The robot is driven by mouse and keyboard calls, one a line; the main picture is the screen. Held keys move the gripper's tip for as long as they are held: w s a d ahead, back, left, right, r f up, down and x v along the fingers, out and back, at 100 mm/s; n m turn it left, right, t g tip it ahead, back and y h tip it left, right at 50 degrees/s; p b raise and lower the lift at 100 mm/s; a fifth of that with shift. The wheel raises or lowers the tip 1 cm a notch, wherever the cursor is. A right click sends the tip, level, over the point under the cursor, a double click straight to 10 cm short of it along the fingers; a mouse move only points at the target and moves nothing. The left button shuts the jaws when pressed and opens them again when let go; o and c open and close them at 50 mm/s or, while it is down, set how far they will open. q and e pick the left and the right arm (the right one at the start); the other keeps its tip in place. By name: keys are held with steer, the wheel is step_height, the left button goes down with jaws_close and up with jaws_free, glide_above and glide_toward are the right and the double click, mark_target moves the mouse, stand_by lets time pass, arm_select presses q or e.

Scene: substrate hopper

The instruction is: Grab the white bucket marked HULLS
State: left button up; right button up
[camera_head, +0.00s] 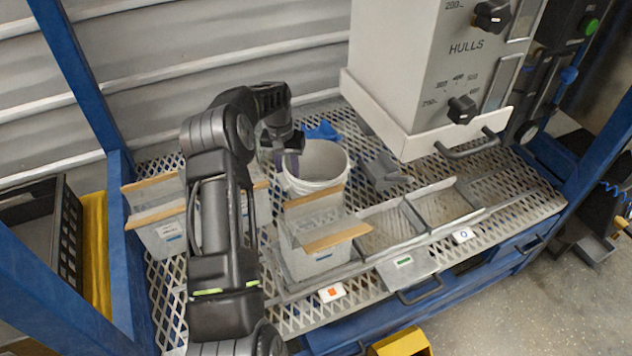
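A round white bucket (322,182) stands on the mesh shelf, open at the top, with its rim facing up. No HULLS marking is readable on the side I see; the word HULLS shows on the large grey hopper (440,75) at the upper right. My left gripper (283,158) is at the bucket's left rim. I cannot tell whether the fingers are closed on the rim. My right gripper is not in view.
Grey bins with tan edges (323,243) stand in front of the bucket and behind my arm at left. A blue object (321,131) and a grey scoop-like piece (384,172) lie near the bucket. Blue frame posts (75,75) bound the mesh shelf (500,198).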

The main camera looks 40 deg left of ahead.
arm_select(q)
jaws_close()
stand_by(1.3)
